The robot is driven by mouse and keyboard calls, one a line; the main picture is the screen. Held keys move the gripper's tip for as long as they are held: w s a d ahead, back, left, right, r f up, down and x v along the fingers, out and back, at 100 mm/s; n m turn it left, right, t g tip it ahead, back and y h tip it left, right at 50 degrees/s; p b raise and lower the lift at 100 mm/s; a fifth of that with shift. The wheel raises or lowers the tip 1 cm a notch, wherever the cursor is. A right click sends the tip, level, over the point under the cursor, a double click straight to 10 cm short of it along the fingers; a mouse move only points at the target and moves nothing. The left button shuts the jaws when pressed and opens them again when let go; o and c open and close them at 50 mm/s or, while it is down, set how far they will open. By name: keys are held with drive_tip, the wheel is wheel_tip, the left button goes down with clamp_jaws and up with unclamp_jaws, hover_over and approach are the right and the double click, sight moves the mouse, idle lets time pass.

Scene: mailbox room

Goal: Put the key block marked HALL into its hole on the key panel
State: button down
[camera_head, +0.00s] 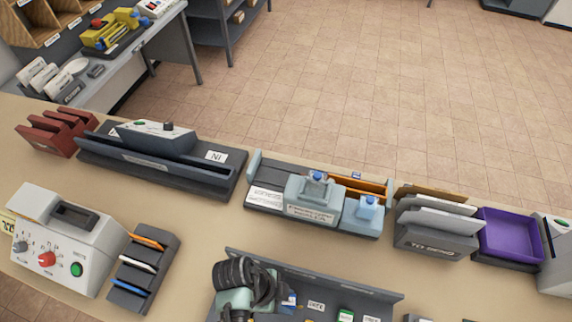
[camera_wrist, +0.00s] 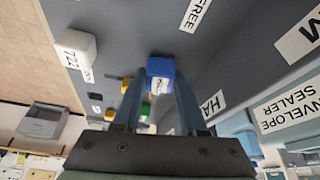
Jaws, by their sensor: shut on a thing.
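My gripper (camera_wrist: 163,78) is shut on a blue block (camera_wrist: 160,67), held between the fingertips in the wrist view. I cannot read any mark on this block. The grey key panel (camera_wrist: 125,12) fills much of that view. A panel label starting "HA" (camera_wrist: 212,105), partly hidden, lies right of the fingers. A white block marked 722 (camera_wrist: 76,47) and smaller yellow and green pieces are at left. In the head view, my gripper (camera_head: 282,300) is over the left part of the panel (camera_head: 335,278). The block's contact with the panel is unclear.
An envelope sealer (camera_head: 315,195) stands behind the panel. A slotted dark rack (camera_head: 145,270) and white machine (camera_head: 70,240) are at left. A letter holder (camera_head: 435,238) and purple tray (camera_head: 510,235) are at right. Bare tabletop lies between panel and sealer.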

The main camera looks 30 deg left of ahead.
drive_tip(key=shift+f, duration=0.1)
drive_tip(key=shift+f, duration=0.25)
drive_tip(key=shift+c, duration=1.9)
unclamp_jaws()
drive_tip(key=shift+r, duration=0.1)
wheel_tip(320, 180, up, 7)
drive_tip(key=p, duration=0.6)
